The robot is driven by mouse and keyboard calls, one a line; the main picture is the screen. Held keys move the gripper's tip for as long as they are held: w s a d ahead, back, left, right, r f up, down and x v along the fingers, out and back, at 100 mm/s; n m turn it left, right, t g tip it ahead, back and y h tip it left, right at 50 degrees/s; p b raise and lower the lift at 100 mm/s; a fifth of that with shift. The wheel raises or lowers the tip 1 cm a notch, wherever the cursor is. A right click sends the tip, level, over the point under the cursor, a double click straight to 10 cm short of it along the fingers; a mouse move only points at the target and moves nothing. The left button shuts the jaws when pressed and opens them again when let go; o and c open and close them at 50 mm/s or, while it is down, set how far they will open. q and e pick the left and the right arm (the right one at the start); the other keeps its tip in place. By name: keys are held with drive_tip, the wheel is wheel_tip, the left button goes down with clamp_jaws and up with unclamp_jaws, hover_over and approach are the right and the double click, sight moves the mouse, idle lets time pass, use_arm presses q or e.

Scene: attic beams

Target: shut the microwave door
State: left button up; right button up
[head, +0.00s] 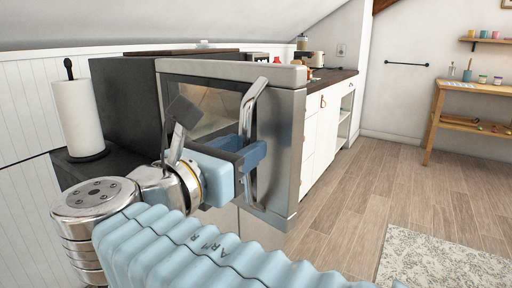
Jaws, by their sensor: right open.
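The microwave (125,105) is a dark box on the counter at the left. Its silver door (287,150) with a dark window stands swung open, sticking out into the room with its outer face towards me. A curved metal handle (256,95) runs down the door near its free edge. My right gripper (250,152), light blue with darker blue fingers, is open at the middle of the handle, in front of the door. Whether the fingers touch the handle or the door I cannot tell. My left gripper is not in view.
A paper towel roll (79,115) stands on the dark counter left of the microwave. White cabinets (322,125) run on behind the door. The wooden floor (345,205) to the right is clear up to a pale rug (440,262) and a wooden shelf table (470,120).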

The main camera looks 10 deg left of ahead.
drive_tip(key=shift+w+d, duration=0.2)
drive_tip(key=shift+w, duration=0.3)
clamp_jaws()
